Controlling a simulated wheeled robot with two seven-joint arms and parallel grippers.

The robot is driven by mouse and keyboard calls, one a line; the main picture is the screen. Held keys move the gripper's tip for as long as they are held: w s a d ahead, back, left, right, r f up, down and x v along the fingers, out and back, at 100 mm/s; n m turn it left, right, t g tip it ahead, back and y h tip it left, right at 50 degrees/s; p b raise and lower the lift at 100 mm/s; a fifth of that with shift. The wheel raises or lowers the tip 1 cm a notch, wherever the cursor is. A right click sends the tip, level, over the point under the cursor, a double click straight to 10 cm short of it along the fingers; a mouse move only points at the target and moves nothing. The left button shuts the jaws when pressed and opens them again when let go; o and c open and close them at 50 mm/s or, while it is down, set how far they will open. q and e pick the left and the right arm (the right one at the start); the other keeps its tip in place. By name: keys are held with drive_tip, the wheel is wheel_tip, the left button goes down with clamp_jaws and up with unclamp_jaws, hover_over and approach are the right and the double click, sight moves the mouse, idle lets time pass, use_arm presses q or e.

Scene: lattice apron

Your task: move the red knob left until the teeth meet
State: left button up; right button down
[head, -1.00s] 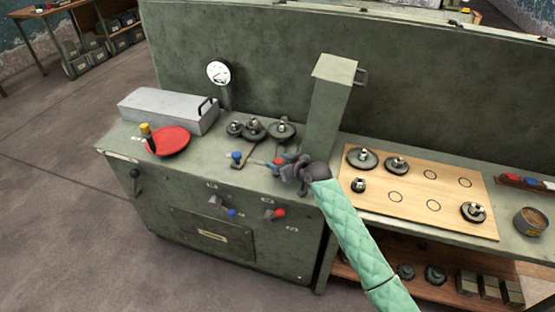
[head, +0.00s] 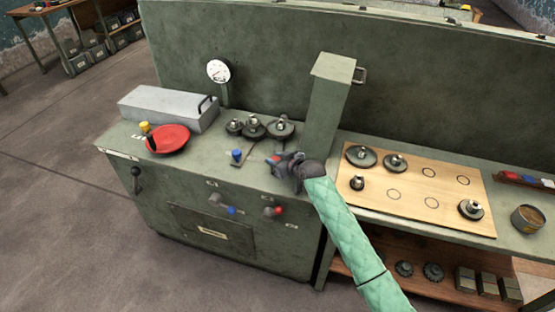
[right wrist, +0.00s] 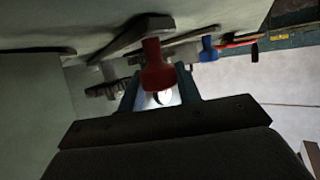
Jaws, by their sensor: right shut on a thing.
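In the head view my right gripper (head: 274,162) is at the front right of the green machine's top. In the right wrist view the red knob (right wrist: 155,68) stands between its fingers, and the gripper is shut on it. In the head view the knob is mostly hidden by the gripper. Several dark toothed wheels (head: 254,130) sit behind the gripper, and one (head: 281,128) is at their right end. The picture is too small to tell whether their teeth touch. The blue knob (head: 236,155) stands to the left of the gripper. My left gripper is not in view.
A green post (head: 330,100) rises close behind my right arm. A red disc (head: 170,139) and a grey box (head: 170,107) are at the left. A wooden board (head: 415,195) with spare wheels lies at the right. Levers (head: 272,211) stick out of the front face.

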drive_tip(key=a, duration=0.1)
drive_tip(key=a+m+h+p, duration=0.1)
drive_tip(key=a+t+p, duration=0.1)
drive_tip(key=shift+w+a+r, duration=0.15)
drive_tip(key=shift+w+a, duration=0.2)
drive_tip(key=shift+a, duration=0.05)
use_arm(q)
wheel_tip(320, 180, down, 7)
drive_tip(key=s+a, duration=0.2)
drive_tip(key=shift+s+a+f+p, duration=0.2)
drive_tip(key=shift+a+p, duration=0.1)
drive_tip(key=shift+p, duration=0.15)
use_arm(e)
drive_tip(key=shift+w+a+m+t+h, duration=0.15)
drive_tip(key=shift+a+m+h, duration=0.1)
drive_tip(key=shift+a, duration=0.3)
drive_tip(key=shift+w+a+m+t+h, duration=0.1)
drive_tip(key=shift+w+a+m+h, duration=0.15)
drive_tip(key=shift+a, duration=0.3)
drive_tip(key=shift+w+a+m+t+h, duration=0.1)
drive_tip(key=shift+a+m+h, duration=0.2)
drive_tip(key=shift+a, duration=0.25)
drive_tip(key=c, duration=1)
unclamp_jaws()
